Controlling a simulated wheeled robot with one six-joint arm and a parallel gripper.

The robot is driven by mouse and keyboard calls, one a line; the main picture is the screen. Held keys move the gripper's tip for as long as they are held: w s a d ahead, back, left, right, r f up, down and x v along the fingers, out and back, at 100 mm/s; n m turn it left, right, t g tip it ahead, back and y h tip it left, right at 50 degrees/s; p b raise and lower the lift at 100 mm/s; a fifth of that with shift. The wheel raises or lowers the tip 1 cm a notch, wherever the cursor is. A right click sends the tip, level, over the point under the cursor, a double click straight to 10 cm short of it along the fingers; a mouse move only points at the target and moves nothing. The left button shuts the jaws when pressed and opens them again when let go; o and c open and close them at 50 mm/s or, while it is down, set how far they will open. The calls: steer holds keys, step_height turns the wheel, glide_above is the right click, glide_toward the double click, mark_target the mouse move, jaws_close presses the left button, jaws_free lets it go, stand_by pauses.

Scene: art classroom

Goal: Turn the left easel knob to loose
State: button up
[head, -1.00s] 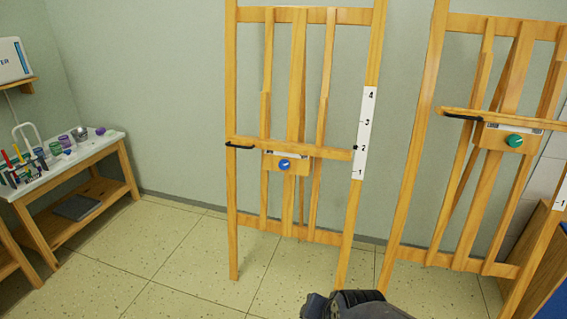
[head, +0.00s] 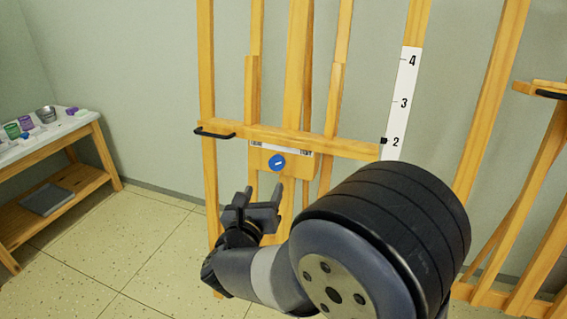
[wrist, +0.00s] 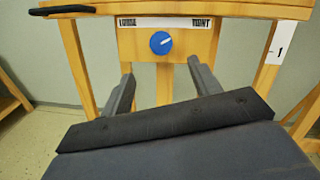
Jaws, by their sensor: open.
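The left easel's blue knob (head: 277,162) sits on a wooden block below the crossbar (head: 300,139). It also shows in the wrist view (wrist: 161,43), with a white mark pointing up and right. The label (wrist: 165,22) above it reads LOOSE at left and TIGHT at right. My gripper (head: 262,192) is open and empty, below and in front of the knob, apart from it. In the wrist view the two fingers (wrist: 162,80) point toward the block, one on each side below the knob.
A black clip (head: 215,134) sticks out at the crossbar's left end. A white number scale (head: 403,103) runs up the right post. A second easel (head: 545,145) stands at right. A paint table (head: 50,146) stands at far left, with open floor (head: 130,245) between.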

mark_target(276, 165)
steer(key=shift+m, duration=0.3)
steer(key=b+x, duration=0.1)
steer(key=x, duration=1)
steer(key=shift+c, duration=0.3)
steer(key=c, duration=0.9)
